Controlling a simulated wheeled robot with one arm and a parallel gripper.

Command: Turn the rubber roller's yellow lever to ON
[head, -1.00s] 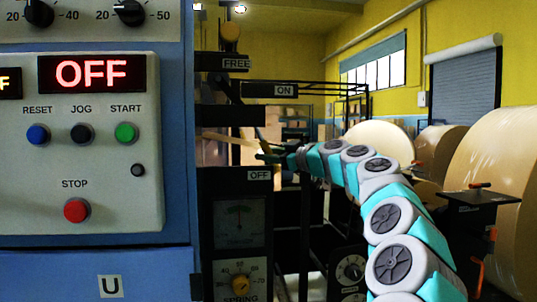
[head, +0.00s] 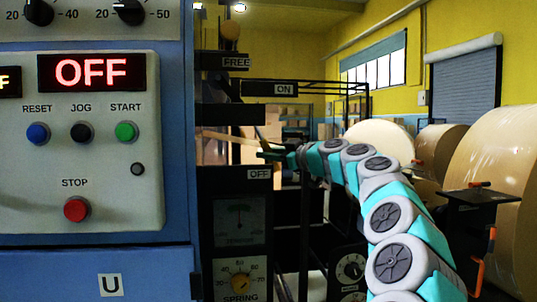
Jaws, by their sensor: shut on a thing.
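The yellow lever (head: 228,137) shows as a pale yellow bar on the dark machine frame, slanting slightly down to the right between the ON label (head: 284,89) and the OFF label (head: 259,174). Its outer end is nearer the OFF label. My gripper (head: 264,154) comes in from the right at that outer end and is shut on the lever. The fingertips are small and dark here, so the exact contact is hard to see.
A blue cabinet with a control panel (head: 150,215) fills the left; its display (head: 91,72) reads OFF. A FREE label (head: 236,62) is above, a gauge (head: 239,222) and SPRING knob (head: 240,283) below. Large kraft rolls (head: 510,160) stand at right.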

